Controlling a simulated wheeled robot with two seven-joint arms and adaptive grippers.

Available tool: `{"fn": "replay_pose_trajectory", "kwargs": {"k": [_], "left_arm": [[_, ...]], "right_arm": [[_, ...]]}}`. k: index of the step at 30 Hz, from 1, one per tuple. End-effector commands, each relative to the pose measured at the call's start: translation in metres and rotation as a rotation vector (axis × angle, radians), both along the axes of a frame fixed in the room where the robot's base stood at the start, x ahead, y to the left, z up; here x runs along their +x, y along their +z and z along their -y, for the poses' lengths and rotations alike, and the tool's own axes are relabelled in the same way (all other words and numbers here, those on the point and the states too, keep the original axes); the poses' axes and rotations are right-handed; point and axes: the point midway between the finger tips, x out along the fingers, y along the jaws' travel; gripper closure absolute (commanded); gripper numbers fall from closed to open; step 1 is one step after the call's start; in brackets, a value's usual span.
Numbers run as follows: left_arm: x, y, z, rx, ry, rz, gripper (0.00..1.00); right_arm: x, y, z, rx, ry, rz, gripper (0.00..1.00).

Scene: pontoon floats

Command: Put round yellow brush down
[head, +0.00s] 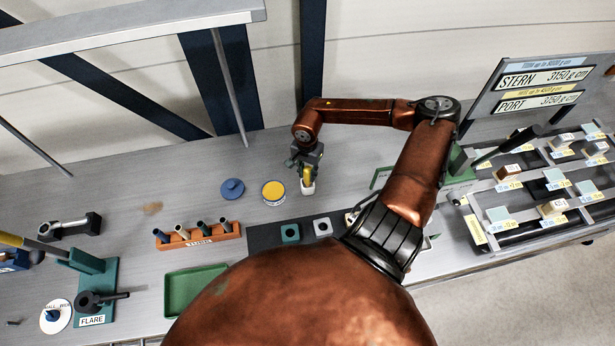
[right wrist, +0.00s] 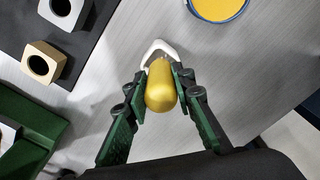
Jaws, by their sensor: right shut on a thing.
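The round yellow brush (head: 307,174) is in my right gripper (head: 306,160). In the right wrist view the brush's rounded yellow handle (right wrist: 161,88) is between the two fingers of the gripper (right wrist: 158,92), which are shut on it. A whitish piece (right wrist: 155,50) shows at the brush's far end, over the grey bench; in the head view it looks close to the bench top, but I cannot tell whether it touches. My left gripper is not in view.
An open tin of yellow paint (head: 273,192) stands just left of the brush, with a blue lid (head: 232,189) beyond it. An orange rack (head: 198,237) and a green tray (head: 194,290) stand at left.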

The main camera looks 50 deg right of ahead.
Motion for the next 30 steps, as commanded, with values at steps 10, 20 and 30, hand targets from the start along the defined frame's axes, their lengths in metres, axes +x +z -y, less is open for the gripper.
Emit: {"fn": "replay_pose_trajectory", "kwargs": {"k": [10, 20, 30], "left_arm": [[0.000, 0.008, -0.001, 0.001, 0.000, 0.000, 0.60], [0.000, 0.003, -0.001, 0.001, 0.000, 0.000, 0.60], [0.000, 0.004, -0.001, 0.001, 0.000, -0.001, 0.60]], "right_arm": [[0.000, -0.029, 0.000, 0.000, 0.001, -0.001, 0.97], [-0.001, -0.033, 0.000, 0.000, 0.001, -0.002, 0.75], [-0.001, -0.032, 0.000, 0.000, 0.001, -0.001, 0.60]]}}
